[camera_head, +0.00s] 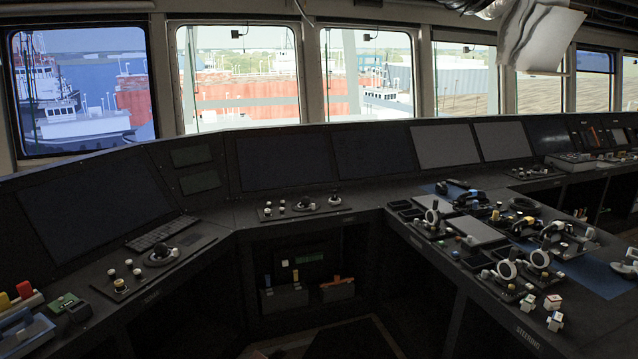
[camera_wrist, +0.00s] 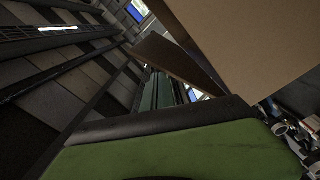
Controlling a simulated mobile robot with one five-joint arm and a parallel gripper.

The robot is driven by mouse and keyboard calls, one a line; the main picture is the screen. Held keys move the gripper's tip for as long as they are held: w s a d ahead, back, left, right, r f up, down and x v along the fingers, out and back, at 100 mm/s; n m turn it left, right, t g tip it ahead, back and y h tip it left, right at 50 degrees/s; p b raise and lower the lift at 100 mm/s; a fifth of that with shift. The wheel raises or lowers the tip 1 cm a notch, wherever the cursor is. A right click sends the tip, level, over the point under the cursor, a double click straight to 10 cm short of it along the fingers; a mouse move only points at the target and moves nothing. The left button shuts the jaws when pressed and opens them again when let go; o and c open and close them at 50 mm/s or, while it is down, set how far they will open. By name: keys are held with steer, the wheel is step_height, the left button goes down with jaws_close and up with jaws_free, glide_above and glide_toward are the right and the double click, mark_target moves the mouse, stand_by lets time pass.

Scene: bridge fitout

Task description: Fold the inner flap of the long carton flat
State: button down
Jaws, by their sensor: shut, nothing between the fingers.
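The carton does not show in the head view. In the wrist view, a large plain tan cardboard panel of the long carton (camera_wrist: 250,45) fills the upper right, close to the camera. A narrower, darker brown flap (camera_wrist: 170,56) slants beside its left edge, standing out at an angle. Whether it is the inner flap I cannot tell. My gripper (camera_wrist: 163,78) shows as narrow green and dark parts beyond a broad green and black body at the bottom. It is shut and empty, just below the flap in the picture. Whether it touches the flap I cannot tell.
In the head view, a dark console (camera_head: 300,222) with screens and levers curves around under the windows. A right-hand console (camera_head: 470,270) carries handsets, levers and knobs. Coloured items (camera_head: 25,308) stand at the left edge. The recess between the consoles holds small bins (camera_head: 284,298).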

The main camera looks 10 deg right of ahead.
steer(key=f+b, duration=0.1)
steer(key=s+f+b, duration=0.1)
steer(key=f+b, duration=0.1)
steer(key=shift+s+f, duration=0.15)
steer(key=shift+s, duration=0.05)
step_height(320, 180, up, 2)
steer(key=shift+s+p, duration=0.1)
steer(key=shift+p, duration=0.8)
steer(key=shift+f, duration=0.15)
